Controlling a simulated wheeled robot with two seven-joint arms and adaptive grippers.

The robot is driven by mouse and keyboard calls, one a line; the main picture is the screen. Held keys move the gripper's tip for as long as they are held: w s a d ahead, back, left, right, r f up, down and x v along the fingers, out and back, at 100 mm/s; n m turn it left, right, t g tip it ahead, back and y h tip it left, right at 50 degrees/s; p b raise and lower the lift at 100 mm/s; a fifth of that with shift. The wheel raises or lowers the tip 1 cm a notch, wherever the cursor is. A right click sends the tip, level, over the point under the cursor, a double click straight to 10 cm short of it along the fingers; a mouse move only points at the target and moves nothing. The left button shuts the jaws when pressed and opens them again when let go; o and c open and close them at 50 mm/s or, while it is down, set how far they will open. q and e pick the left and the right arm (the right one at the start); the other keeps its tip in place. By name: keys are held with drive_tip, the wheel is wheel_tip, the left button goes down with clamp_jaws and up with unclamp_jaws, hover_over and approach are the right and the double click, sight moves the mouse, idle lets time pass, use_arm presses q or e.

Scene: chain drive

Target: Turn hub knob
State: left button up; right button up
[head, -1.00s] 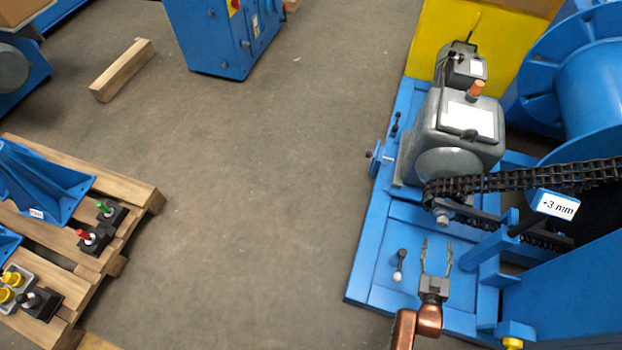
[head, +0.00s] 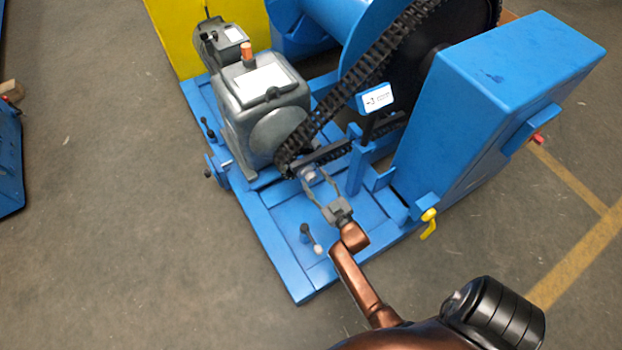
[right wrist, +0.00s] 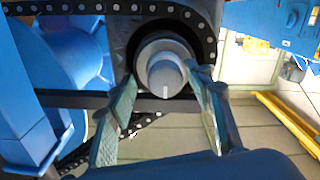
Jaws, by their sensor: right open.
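The hub knob (right wrist: 165,75) is a round grey knob with a white mark at its lower edge, in front of the chain sprocket in the right wrist view. In the head view the knob (head: 307,173) is small, at the lower end of the chain. My right gripper (head: 320,184) is open, its fingers pointing at the knob. In the right wrist view its fingers (right wrist: 160,95) stand on the left and right of the knob's lower part. I cannot tell whether they touch it. My left gripper is not in view.
The black chain (head: 350,90) runs up from the grey gearbox (head: 262,100) to a large wheel. A label reading "-3" (head: 376,98) stands beside it. A blue guard box (head: 500,90) is at right. A small lever (head: 310,238) stands on the blue base (head: 275,245).

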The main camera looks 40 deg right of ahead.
drive_tip(key=shift+w+a, duration=0.15)
drive_tip(key=shift+a, duration=0.1)
drive_tip(key=shift+c, duration=0.2)
drive_tip(key=shift+c, duration=0.8)
drive_tip(key=shift+a, duration=0.1)
drive_tip(key=c, duration=1)
drive_tip(key=shift+o, duration=0.2)
